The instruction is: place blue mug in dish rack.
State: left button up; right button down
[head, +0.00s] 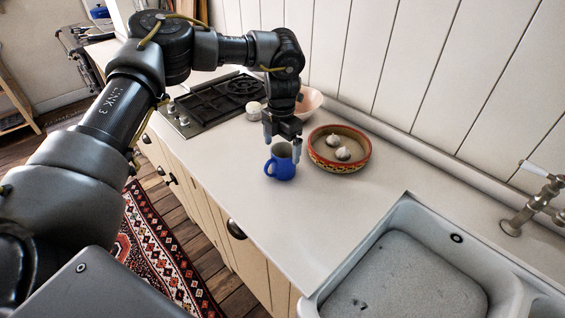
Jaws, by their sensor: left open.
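The blue mug (281,169) stands upright on the pale counter, its handle toward the left. My left gripper (282,142) is right over the mug with its fingers pointing down, one to each side of the rim. The fingers are spread, and I cannot tell whether they touch the mug. My right gripper is not in view. No dish rack shows in this view.
A red patterned bowl (315,158) with garlic bulbs sits close to the right of the mug. A pink bowl (313,101) and a gas hob (212,104) are behind. The white sink (407,215) and tap (531,203) are at right. Counter (290,222) in front of the mug is clear.

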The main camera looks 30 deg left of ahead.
aim_at(282, 156)
pick_arm(q)
jog(key=shift+d+f, duration=0.1)
jog(key=shift+f+p, duration=0.3)
jog(key=shift+p, duration=0.1)
jog(key=f, duration=0.1)
jog(key=f+p, duration=0.1)
jog(key=f, duration=0.1)
jog(key=shift+w+f+p, duration=0.25)
jog(key=shift+f+p, duration=0.05)
jog(key=shift+f, duration=0.5)
jog(key=c, duration=1.4)
jog(key=shift+r, duration=0.15)
